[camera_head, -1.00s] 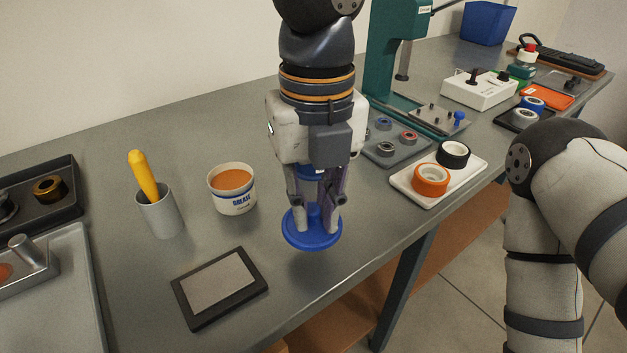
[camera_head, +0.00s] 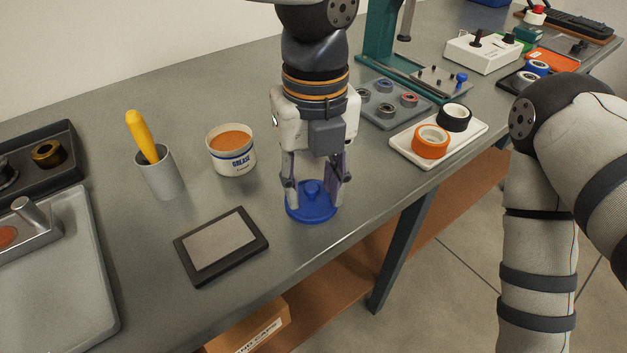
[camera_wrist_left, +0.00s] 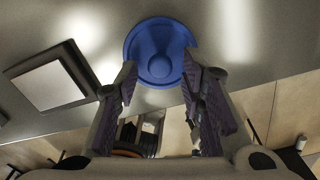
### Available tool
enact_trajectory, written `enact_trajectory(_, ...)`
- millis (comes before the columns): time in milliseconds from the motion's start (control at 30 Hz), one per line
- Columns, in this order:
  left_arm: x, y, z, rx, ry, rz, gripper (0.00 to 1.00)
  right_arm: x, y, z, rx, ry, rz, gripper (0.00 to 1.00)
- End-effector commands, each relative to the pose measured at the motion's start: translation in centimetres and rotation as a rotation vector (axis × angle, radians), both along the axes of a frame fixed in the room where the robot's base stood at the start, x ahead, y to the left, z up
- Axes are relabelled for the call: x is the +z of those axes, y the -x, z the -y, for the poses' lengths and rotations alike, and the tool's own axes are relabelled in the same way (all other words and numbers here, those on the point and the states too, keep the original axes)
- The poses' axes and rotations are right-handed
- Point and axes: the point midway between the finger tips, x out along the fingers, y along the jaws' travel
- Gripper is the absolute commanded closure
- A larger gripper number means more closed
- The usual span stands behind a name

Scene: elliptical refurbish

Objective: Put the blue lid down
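The blue lid (camera_head: 312,211) is a round disc with a raised knob. It lies flat on the grey bench top, near the front edge and right of the grease tub. My left gripper (camera_head: 314,188) points down over it with its fingers spread on either side of the knob. In the left wrist view the lid (camera_wrist_left: 158,55) sits beyond the fingertips, and clear gaps show between the fingers (camera_wrist_left: 160,88) and the knob. The gripper is open and empty. My right gripper is outside the views; only my right arm shows.
An open grease tub (camera_head: 231,152) and a grey cup (camera_head: 160,175) with a yellow-handled tool stand to the left. A dark-framed pad (camera_head: 222,245) lies front left. A white tray (camera_head: 472,137) with orange and black rings is to the right. Bare bench surrounds the lid.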

Motion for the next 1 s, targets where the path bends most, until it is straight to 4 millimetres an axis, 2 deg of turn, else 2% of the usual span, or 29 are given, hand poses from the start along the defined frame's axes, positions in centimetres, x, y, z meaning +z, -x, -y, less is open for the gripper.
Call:
enact_trajectory(167, 1.5, -0.1, 0.1, 0.000, 0.003, 0.002, 0.64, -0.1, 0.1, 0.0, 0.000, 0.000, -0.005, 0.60)
enact_trajectory(400, 8.1, -0.2, 0.1, 0.001, 0.004, 0.003, 0.64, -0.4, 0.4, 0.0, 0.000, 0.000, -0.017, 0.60)
enact_trajectory(600, 11.6, -0.2, 0.2, 0.000, 0.002, 0.001, 0.64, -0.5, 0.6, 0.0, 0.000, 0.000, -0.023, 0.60)
enact_trajectory(733, 12.3, -0.2, 0.1, 0.000, 0.000, 0.000, 0.64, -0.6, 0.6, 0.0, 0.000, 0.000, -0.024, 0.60)
enact_trajectory(1000, 12.4, -0.2, 0.1, 0.000, 0.000, 0.000, 0.64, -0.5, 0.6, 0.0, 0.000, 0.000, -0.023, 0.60)
